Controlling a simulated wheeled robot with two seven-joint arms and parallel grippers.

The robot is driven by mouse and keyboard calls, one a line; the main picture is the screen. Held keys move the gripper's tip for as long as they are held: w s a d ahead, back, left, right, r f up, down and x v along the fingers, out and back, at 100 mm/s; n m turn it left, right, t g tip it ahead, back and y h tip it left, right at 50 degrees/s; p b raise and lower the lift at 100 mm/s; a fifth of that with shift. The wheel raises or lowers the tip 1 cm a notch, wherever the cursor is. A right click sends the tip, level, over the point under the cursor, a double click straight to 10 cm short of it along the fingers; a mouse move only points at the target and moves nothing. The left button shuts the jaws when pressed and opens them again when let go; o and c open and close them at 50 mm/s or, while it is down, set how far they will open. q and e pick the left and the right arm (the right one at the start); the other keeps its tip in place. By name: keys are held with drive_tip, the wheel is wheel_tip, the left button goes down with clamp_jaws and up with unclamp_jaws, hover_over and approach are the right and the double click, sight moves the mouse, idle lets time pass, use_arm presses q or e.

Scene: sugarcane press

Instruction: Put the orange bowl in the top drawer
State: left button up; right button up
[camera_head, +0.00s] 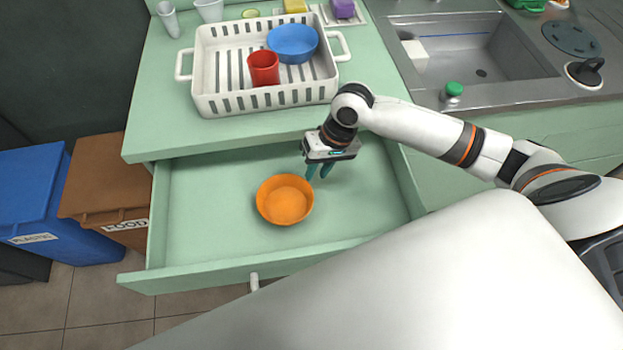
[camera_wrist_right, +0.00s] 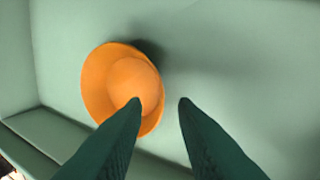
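The orange bowl (camera_head: 285,199) sits inside the open top drawer (camera_head: 205,215), near its middle. In the right wrist view the bowl (camera_wrist_right: 122,85) lies just beyond the fingertips, to the left, with a shadow beside it. My right gripper (camera_head: 319,172) is over the drawer, to the right of the bowl and apart from it. Its two green fingers (camera_wrist_right: 160,101) are spread with nothing between them but the view of the bowl's edge and drawer floor. My left gripper is not in view.
A white dish rack (camera_head: 215,65) with a red cup (camera_head: 263,68) and a blue bowl (camera_head: 293,42) stands on the counter behind the drawer. A sink (camera_head: 470,55) is at the right. Blue (camera_head: 30,190) and brown (camera_head: 105,185) bins stand left of the drawer.

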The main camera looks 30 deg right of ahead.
drive_tip(key=shift+v, duration=2.15)
